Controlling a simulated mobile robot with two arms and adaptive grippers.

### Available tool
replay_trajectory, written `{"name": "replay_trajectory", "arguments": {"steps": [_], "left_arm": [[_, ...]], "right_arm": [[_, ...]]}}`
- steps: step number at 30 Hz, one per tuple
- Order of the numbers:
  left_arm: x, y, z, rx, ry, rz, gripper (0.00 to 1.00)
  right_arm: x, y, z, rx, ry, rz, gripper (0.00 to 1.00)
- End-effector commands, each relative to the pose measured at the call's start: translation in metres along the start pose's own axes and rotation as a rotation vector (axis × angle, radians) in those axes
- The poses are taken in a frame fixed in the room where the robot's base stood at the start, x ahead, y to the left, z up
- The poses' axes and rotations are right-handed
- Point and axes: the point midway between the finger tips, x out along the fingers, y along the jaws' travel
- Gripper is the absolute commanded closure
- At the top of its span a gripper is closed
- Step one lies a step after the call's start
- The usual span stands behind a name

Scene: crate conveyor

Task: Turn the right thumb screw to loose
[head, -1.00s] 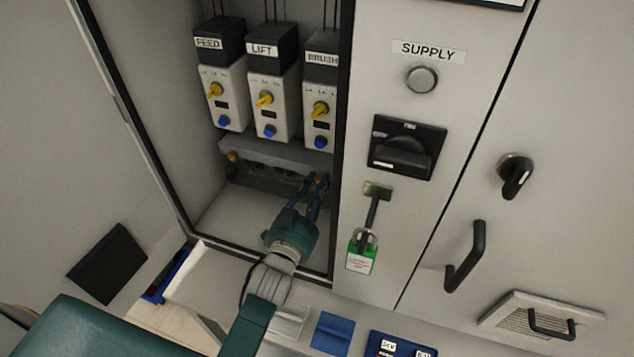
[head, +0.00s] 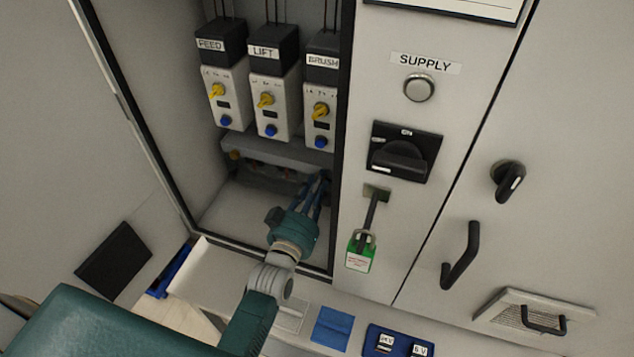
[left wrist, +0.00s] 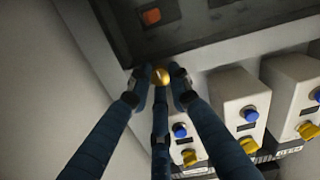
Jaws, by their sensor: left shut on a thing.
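The right thumb screw (left wrist: 161,77) is a small brass knob, seen between my left fingertips in the left wrist view. In the head view my fingers hide it. My left gripper (head: 321,178) reaches into the open cabinet, below the BRUSH module at the right end of the grey bar. Its fingertips (left wrist: 158,80) are shut around the knob. The left thumb screw (head: 234,154) is a brass knob at the bar's left end. My right gripper is not in view.
The FEED (head: 224,95), LIFT (head: 273,100) and BRUSH (head: 319,105) modules stand above the grey bar (head: 255,153). The cabinet's right frame edge is close beside my fingers. A green padlock tag (head: 360,252) hangs on the panel to the right.

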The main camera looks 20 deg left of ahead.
Motion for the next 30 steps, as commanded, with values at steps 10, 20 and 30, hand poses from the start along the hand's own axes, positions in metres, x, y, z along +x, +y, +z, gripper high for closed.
{"name": "replay_trajectory", "arguments": {"steps": [10,20,30], "left_arm": [[-0.002,-0.001,0.007,-0.012,-0.014,-0.002,1.0],[-0.001,-0.001,0.005,-0.011,-0.011,-0.001,0.62],[-0.016,-0.001,0.004,-0.01,-0.009,-0.001,0.62]], "right_arm": [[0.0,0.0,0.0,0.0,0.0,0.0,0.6],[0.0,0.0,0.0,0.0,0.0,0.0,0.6],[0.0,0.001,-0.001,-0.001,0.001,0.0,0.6]]}}
